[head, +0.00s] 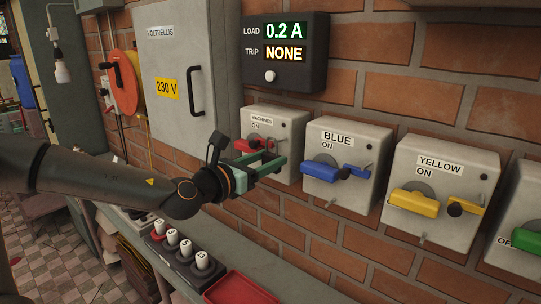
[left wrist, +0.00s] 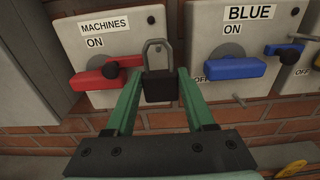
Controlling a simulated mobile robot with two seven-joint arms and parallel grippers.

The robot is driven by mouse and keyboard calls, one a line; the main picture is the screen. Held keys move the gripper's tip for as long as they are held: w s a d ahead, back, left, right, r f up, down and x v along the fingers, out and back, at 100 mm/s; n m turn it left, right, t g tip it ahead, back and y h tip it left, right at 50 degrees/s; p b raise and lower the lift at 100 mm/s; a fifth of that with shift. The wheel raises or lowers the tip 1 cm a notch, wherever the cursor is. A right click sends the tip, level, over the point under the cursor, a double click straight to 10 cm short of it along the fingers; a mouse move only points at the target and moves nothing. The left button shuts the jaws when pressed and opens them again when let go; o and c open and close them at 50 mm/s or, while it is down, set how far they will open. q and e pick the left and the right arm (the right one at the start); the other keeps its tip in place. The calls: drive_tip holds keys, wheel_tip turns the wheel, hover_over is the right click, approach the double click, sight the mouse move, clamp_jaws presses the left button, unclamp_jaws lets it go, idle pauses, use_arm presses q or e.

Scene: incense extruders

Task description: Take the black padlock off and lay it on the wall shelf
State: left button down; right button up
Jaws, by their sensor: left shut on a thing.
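The black padlock (left wrist: 160,88) with its grey shackle upright is between the green fingers of my left gripper (left wrist: 158,92), which is shut on it. In the left wrist view it overlaps the right side of the MACHINES switch box (left wrist: 98,28); I cannot tell whether the shackle passes through anything. In the head view my left gripper (head: 268,165) is in front of the MACHINES box (head: 290,128), just below the red handle (head: 248,146), and the padlock is not clearly seen. A grey wall shelf (head: 248,256) runs below the boxes. My right gripper is out of view.
On the shelf are a dark holder with several white-topped pieces (head: 186,248) and a red tray (head: 240,289). The BLUE (head: 338,140) and YELLOW (head: 430,155) switch boxes are to the right. A grey cabinet (head: 178,60) is to the left.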

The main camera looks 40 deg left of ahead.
use_arm(q)
drive_tip(key=shift+s+r+p, duration=0.15)
drive_tip(key=shift+s+p, duration=1.1)
drive_tip(key=shift+s, duration=0.15)
